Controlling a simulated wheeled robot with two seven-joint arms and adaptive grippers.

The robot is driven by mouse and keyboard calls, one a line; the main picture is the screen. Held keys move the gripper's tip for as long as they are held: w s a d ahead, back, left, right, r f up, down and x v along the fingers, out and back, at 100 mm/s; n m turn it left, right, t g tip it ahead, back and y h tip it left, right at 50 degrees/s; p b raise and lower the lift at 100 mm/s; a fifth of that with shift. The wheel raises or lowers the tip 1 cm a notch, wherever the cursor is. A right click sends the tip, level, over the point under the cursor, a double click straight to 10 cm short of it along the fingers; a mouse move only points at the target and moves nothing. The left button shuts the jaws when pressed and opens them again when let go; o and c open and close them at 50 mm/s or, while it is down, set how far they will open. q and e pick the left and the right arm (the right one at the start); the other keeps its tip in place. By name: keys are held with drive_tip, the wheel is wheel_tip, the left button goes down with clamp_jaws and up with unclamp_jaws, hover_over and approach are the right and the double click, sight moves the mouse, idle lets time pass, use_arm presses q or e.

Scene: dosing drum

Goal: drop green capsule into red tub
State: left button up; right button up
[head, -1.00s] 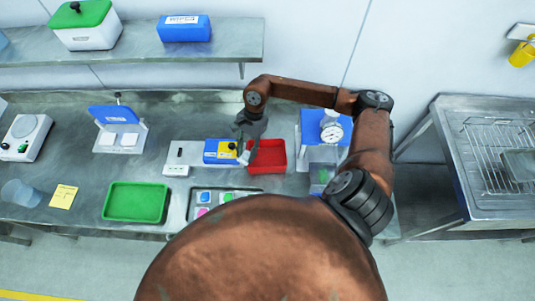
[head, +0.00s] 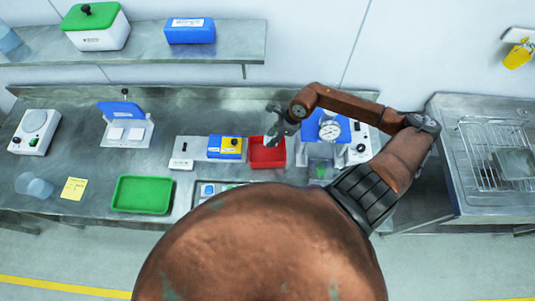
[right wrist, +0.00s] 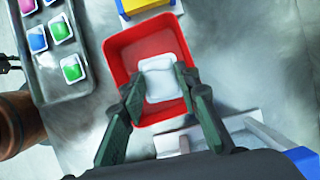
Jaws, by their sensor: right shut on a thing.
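The red tub (head: 259,161) stands on the bench right of the blue and yellow box; it also shows in the right wrist view (right wrist: 119,58). My right gripper (head: 273,138) is over the tub, shut on a small white square capsule (right wrist: 158,78) with rounded edges. No green shows on the side facing the wrist camera, so its colour cannot be told. In the wrist view the capsule lies within the tub's outline, between both fingers. A tray (right wrist: 63,85) holds capsules, among them green ones (right wrist: 72,70).
The blue and yellow box (head: 226,147) is close left of the tub. A machine with a round gauge (head: 331,131) and a clear bin (head: 321,169) stand to its right. A green tray (head: 142,194) lies at left. A shelf (head: 140,47) hangs behind.

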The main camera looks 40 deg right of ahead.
drive_tip(key=shift+f+b, duration=0.8)
drive_tip(key=shift+f, duration=1.1)
drive_tip(key=o, duration=0.7)
drive_tip(key=shift+o, duration=0.2)
drive_tip(key=shift+r, duration=0.2)
drive_tip(key=v, duration=1.1)
drive_tip(key=shift+d+r, duration=0.2)
drive_tip(key=shift+r, duration=0.1)
